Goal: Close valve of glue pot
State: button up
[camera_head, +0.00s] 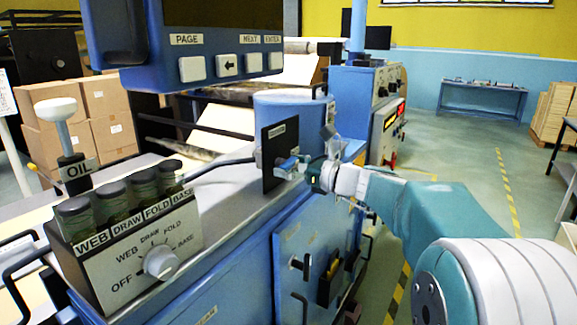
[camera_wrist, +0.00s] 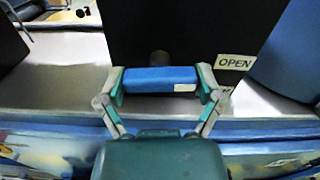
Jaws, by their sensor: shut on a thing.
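The valve has a blue handle (camera_head: 286,163) in front of a black upright plate (camera_head: 270,160) on the blue machine. A small label sits at the plate's top. In the wrist view the handle (camera_wrist: 160,79) is a bar lying across the picture, level, with a round dark hub behind it. An "OPEN" label (camera_wrist: 235,62) is on the plate to its right. My gripper (camera_head: 300,166) is at the handle; in the wrist view my gripper's fingers (camera_wrist: 159,84) are shut on its two ends. A blue rounded housing (camera_head: 290,108), possibly the glue pot, stands behind the plate.
A control box with a white knob (camera_head: 161,262) and several dark-capped jars (camera_head: 110,200) stands at left. A blue button panel (camera_head: 225,66) hangs above. An oil dispenser (camera_head: 62,125) rises behind the jars. Open floor (camera_head: 460,150) lies at right.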

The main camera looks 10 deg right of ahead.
jog(key=n, duration=0.8)
jog(key=shift+n, duration=0.3)
jog(key=n, duration=0.4)
jog(key=shift+n, duration=0.3)
jog(key=shift+f+n, duration=0.15)
jog(key=shift+n, duration=1.45)
jog(key=shift+f+n, duration=0.1)
jog(key=shift+n, duration=0.2)
jog(key=o, duration=0.9)
jog(key=shift+a, duration=0.1)
jog(key=shift+c, duration=0.2)
jog(key=shift+s+d, duration=0.2)
jog(key=shift+d, duration=0.1)
jog(key=v, duration=1.1)
